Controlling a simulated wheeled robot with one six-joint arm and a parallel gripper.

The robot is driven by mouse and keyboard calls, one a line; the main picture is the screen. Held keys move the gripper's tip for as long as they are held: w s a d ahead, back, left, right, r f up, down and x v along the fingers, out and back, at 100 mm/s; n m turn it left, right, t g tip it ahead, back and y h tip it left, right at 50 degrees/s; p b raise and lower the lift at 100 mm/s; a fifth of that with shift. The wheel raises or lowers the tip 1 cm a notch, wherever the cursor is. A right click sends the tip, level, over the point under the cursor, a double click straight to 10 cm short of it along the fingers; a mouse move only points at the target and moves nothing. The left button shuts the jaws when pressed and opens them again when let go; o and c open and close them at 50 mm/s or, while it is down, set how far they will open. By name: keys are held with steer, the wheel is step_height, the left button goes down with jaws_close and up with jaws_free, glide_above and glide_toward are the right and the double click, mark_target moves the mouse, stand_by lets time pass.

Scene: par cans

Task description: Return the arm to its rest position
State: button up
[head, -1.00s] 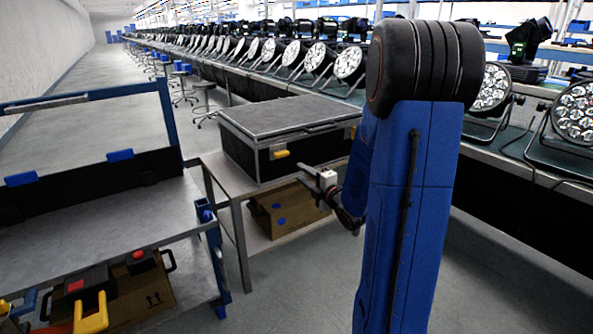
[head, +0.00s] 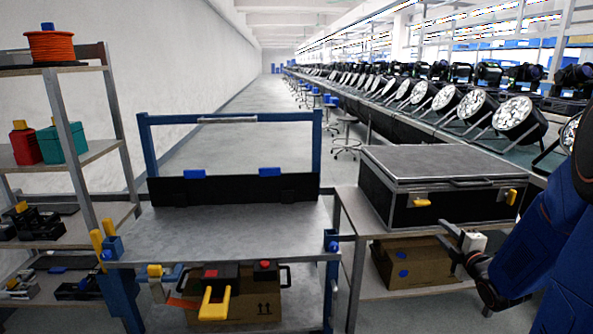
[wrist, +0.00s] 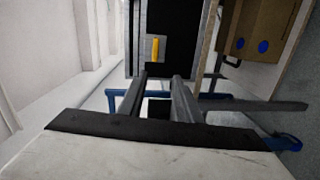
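My arm (head: 555,235) reaches in from the right edge of the head view, its blue link tilted and partly cut off. My gripper (head: 450,243) is in front of the low table, just below the front face of the black case. In the wrist view its two fingers (wrist: 158,80) are apart with nothing between them, so it is open and empty. They point toward the black case front with a yellow latch (wrist: 155,49). I see no contact between the fingers and the case.
The grey-topped black case (head: 440,165) stands on the table (head: 352,215), with a cardboard box (head: 418,265) on its lower shelf. A blue-framed cart (head: 240,232) is left of it, and a shelf rack (head: 95,152) further left. A long bench of par cans (head: 515,115) runs behind at right.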

steer(key=s+a+m+g, duration=0.4)
steer(key=s+a+m, duration=0.1)
steer(key=s, duration=0.6)
steer(key=s+a+r+m+g, duration=0.1)
steer(key=s+a+m+g, duration=0.3)
steer(key=s, duration=0.7)
steer(key=s+a+m+g, duration=0.4)
steer(key=s+a+m, duration=0.4)
steer(key=s+a, duration=0.3)
steer(key=shift+s+r, duration=0.25)
steer(key=shift+s, duration=0.1)
steer(key=shift+a, duration=0.1)
